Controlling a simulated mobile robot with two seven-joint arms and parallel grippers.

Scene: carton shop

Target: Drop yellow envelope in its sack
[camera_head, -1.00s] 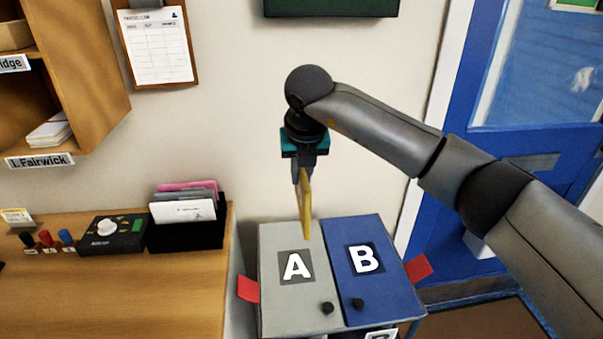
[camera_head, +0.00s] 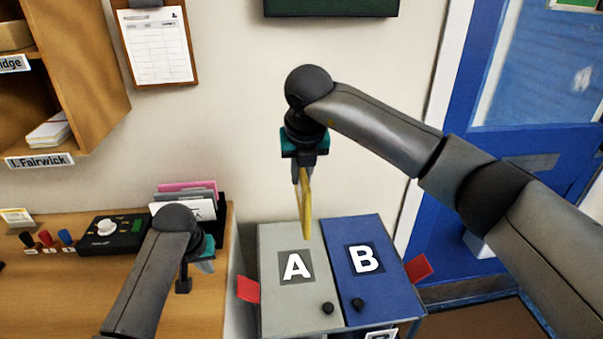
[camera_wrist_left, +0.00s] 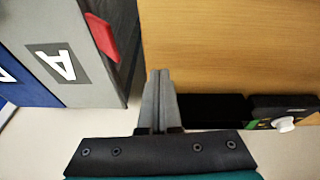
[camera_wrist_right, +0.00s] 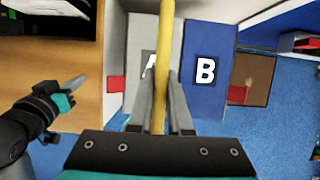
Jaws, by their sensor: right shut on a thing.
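The yellow envelope (camera_head: 306,208) hangs edge-on below my right gripper (camera_head: 301,182), which is shut on it. It is above the grey lid marked A (camera_head: 283,242), close to its back part; any gap is hard to judge. In the right wrist view the envelope (camera_wrist_right: 164,45) runs as a thin strip between the fingers and covers part of the A. A blue lid marked B (camera_head: 372,288) lies beside A. Both lids look closed, and no sack is visible. My left gripper (camera_head: 205,267) is over the desk, left of lid A; its fingers are together and empty in the left wrist view (camera_wrist_left: 160,90).
Red tabs stick out left (camera_head: 248,289) and right (camera_head: 418,268) of the lids, and each lid has a dark knob. The wooden desk (camera_head: 60,290) holds a black file box (camera_head: 190,236) and a control box with a dial (camera_head: 112,236). A blue door (camera_head: 545,90) stands at right.

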